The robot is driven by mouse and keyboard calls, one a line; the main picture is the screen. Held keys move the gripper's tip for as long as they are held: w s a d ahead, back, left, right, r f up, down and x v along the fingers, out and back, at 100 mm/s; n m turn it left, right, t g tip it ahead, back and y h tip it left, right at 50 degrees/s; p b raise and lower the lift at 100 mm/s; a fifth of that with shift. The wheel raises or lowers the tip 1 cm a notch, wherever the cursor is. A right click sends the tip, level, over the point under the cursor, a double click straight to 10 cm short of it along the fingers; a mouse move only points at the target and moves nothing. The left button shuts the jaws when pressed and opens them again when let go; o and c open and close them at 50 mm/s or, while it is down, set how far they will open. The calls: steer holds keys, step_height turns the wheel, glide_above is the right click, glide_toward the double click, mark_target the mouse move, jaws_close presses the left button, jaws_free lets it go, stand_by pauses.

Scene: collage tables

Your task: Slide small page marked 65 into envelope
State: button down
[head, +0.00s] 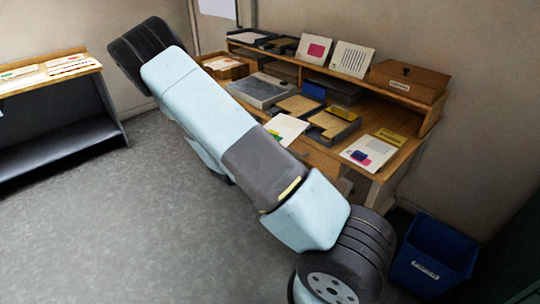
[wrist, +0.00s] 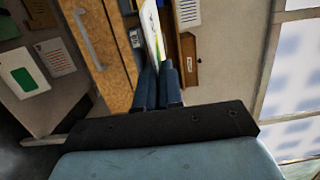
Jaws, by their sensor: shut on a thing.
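In the wrist view my gripper (wrist: 158,68) has its two dark blue fingers close together. A thin white sheet with a coloured edge (wrist: 153,36), seen almost edge-on, is between them. I cannot read 65 on it. In the head view my arm hides the gripper. A white page with green and red marks (head: 287,127) shows beside my arm at the desk's front; I cannot tell whether it is the held sheet. Tan flat pieces, possibly envelopes, lie in trays on the desk (head: 300,104), (head: 328,124). I cannot tell which is the envelope.
A page with magenta and blue marks (head: 369,153) lies at the desk's right front. A wooden box (head: 408,80) and upright cards (head: 351,59) stand on the raised shelf. A blue bin (head: 432,258) stands at right. A low shelf unit (head: 60,135) is at left; floor between is clear.

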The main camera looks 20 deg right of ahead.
steer(key=s+f+m+g+h, duration=0.1)
steer(key=s+f+m+g, duration=0.1)
steer(key=s+f+g, duration=0.15)
glide_toward(314, 136)
steer(key=shift+w+d+r, duration=0.45)
steer(key=shift+w+d, duration=0.05)
steer(key=shift+d, duration=1.1)
steer(key=shift+w+d+r, duration=0.45)
steer(key=shift+d, duration=1.15)
steer(key=shift+w+d+r, duration=0.45)
steer(key=shift+w+d, duration=0.05)
steer(key=shift+d, duration=1.05)
steer(key=c, duration=1.2)
jaws_free()
steer(key=shift+a, duration=0.1)
